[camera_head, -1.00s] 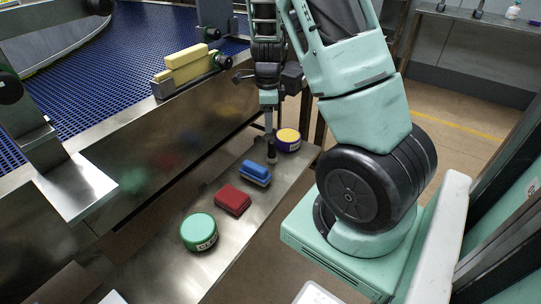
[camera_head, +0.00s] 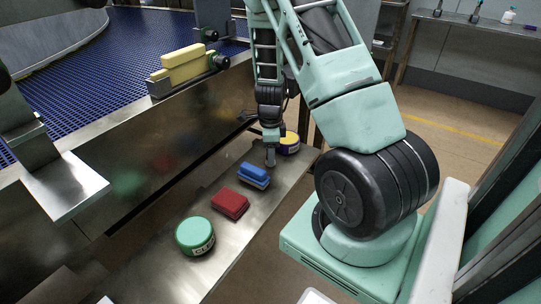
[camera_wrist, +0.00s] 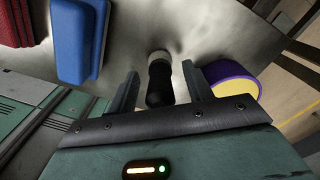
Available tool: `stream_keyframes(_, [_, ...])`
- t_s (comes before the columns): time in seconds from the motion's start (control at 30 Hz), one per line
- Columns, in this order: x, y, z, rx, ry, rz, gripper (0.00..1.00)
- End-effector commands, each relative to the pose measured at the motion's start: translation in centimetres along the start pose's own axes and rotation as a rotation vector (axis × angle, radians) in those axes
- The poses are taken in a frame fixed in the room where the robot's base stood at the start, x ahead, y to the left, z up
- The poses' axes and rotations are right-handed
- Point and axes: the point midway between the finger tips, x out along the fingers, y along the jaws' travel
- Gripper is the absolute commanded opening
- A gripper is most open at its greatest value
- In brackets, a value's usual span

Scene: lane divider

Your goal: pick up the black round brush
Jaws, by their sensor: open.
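The black round brush (camera_wrist: 159,82) shows in the wrist view as a dark upright-looking cylinder with a pale band at its far end. It lies in the picture between the two spread fingers of my gripper (camera_wrist: 160,70), with a visible gap on each side. My gripper is open and holds nothing. In the head view my gripper (camera_head: 270,155) is over the metal shelf (camera_head: 235,235), and it hides the brush from that camera.
A purple-and-yellow round tin (camera_head: 289,144) stands close by the right finger in the wrist view (camera_wrist: 232,80). A blue brush block (camera_head: 253,175) is on the other side, then a red block (camera_head: 230,203) and a green round tin (camera_head: 194,235). The conveyor's metal side wall (camera_head: 130,150) runs along the shelf.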

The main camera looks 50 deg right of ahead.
Motion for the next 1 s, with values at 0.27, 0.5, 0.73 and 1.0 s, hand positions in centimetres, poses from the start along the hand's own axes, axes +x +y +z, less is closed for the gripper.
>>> stream_keyframes(0.27, [-0.1, 0.0, 0.0, 0.0, 0.0, -0.001, 0.17])
stream_keyframes(0.5, [-0.1, 0.0, 0.0, 0.0, 0.0, -0.001, 0.02])
stream_keyframes(0.73, [-1.4, -0.1, 0.1, -0.001, 0.0, -0.003, 0.02])
stream_keyframes(1.0, [-6.7, -0.1, 0.1, -0.003, -0.002, -0.004, 0.02])
